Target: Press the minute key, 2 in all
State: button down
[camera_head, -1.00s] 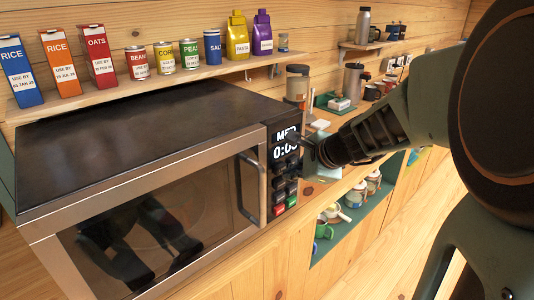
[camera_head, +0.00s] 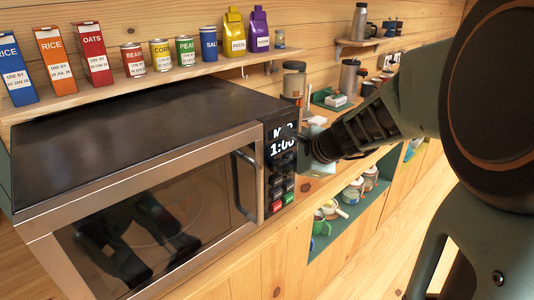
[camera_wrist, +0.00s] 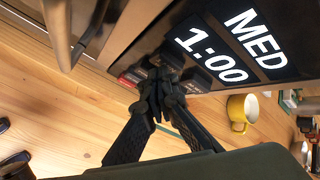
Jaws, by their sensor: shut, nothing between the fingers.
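The microwave (camera_head: 150,110) stands on the counter, its door shut. Its display (camera_head: 282,144) reads 1:00, with MED above it; the wrist view shows the same display (camera_wrist: 211,53) large and clear. Below it is the key panel (camera_head: 280,185), with dark keys and a red and a green key at the bottom. My gripper (camera_head: 305,155) is shut and empty, its tips at the upper part of the panel. In the wrist view my gripper (camera_wrist: 160,88) covers part of the keys, so the minute key and any contact cannot be made out.
The microwave's door handle (camera_head: 246,184) stands out just left of the panel. A shelf (camera_head: 150,84) with boxes and cans runs above. A yellow mug (camera_wrist: 241,112) shows in the wrist view. Jars sit in a green-lined niche (camera_head: 335,232) below the counter.

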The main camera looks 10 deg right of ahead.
jog(key=shift+s, duration=0.1)
jog(key=shift+s+d+b, duration=0.35)
jog(key=shift+s+d, duration=0.05)
jog(key=shift+s, duration=0.15)
jog(key=s+d, duration=0.1)
jog(key=s, duration=0.1)
jog(key=s+d+b, duration=0.1)
jog(key=s+d, duration=0.1)
dwell(0.5)
dwell(0.5)
